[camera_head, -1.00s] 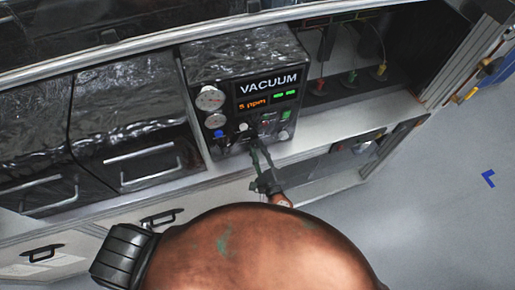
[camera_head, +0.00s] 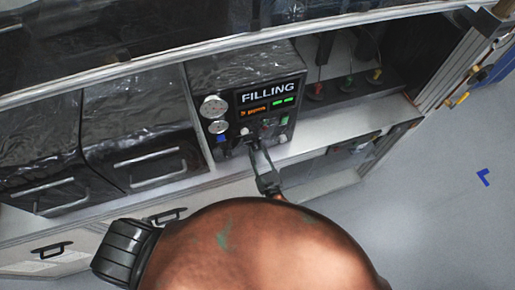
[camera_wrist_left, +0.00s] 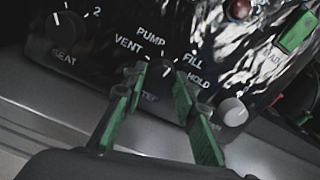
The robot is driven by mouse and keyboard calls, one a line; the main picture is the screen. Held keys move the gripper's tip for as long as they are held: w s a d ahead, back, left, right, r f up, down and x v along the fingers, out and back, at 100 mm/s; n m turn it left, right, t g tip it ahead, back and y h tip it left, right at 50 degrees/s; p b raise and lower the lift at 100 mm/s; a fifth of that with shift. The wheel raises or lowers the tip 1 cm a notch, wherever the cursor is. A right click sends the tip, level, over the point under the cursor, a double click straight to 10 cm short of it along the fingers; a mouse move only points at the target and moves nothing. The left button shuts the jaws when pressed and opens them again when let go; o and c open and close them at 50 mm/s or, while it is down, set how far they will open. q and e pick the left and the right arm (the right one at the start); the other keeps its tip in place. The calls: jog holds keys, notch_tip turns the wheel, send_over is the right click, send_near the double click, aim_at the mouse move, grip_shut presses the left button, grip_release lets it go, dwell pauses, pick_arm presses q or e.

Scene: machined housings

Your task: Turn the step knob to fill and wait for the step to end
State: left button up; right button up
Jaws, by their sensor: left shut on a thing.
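An orange readout and green lights sit below the word. In the left wrist view the step knob (camera_wrist_left: 159,73) is black and partly hidden between my fingers. Labels VENT, PUMP, FILL and HOLD ring it; its white mark appears turned towards FILL. My left gripper (camera_head: 253,148) reaches the front panel, and in the left wrist view its green-padded fingers (camera_wrist_left: 160,98) are shut on the knob. My right gripper is not in view.
A seat knob (camera_wrist_left: 68,36) is left of the step knob, and a small light-grey knob (camera_wrist_left: 233,111) is right of it. Gauges (camera_head: 214,107) line the panel's left. Covered drawer units (camera_head: 140,130) stand left. Open floor (camera_head: 430,200) lies right.

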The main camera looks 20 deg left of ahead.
pick_arm(q)
jog(key=shift+m+p, duration=0.85)
jog(key=shift+m, duration=0.25)
jog(key=o, duration=1.2)
jog(key=shift+c, duration=0.2)
jog(key=v, duration=0.7)
jog(key=shift+s+d, duration=0.15)
jog(key=shift+s, duration=0.05)
